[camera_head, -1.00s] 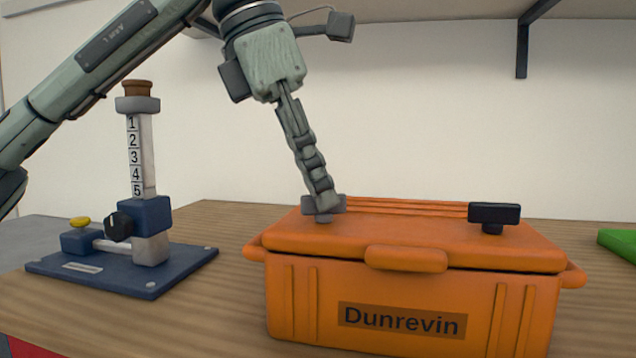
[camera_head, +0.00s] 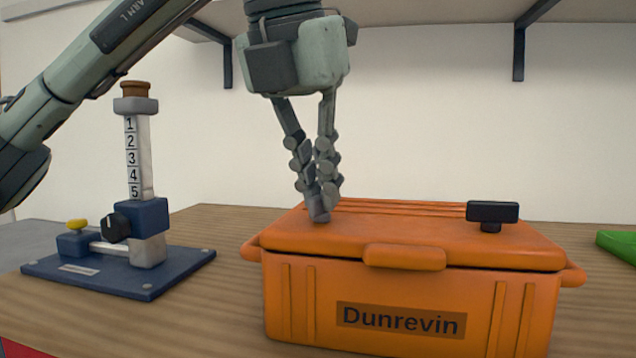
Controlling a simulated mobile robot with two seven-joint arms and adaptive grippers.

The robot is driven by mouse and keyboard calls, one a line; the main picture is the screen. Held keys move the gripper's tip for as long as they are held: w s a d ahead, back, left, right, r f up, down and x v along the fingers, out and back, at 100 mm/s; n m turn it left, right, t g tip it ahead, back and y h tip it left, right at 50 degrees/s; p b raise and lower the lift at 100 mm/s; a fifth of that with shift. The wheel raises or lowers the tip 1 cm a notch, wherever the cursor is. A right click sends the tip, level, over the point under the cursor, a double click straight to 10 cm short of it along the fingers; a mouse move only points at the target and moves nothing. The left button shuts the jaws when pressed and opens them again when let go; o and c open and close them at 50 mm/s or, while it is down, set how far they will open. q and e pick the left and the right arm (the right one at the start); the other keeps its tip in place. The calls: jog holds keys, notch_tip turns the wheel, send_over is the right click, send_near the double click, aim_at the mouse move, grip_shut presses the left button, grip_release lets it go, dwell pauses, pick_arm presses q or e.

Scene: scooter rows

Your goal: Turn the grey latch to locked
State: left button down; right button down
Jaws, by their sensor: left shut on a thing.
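An orange box (camera_head: 400,300) labelled "Dunrevin" stands on the table with its lid closed. The grey latch (camera_head: 319,212) is at the left of the lid, seen nearly end-on and partly hidden by the fingers. My left gripper (camera_head: 318,195) points down from above and is shut on the grey latch. A black latch (camera_head: 492,212) sits at the right of the lid, its bar lying across the view. My right gripper is out of view.
A blue stand (camera_head: 125,272) with a numbered column, a black knob and a yellow knob stands left of the box. A green thing (camera_head: 617,244) is at the right edge. Wall brackets hold a shelf above. Bare wooden table lies between stand and box.

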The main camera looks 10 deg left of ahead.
pick_arm(q)
jog(key=shift+n+y, duration=0.3)
jog(key=shift+n, duration=0.6)
jog(key=c, duration=1.7)
grip_release()
jog(key=v, duration=1.2)
jog(key=shift+d, duration=0.1)
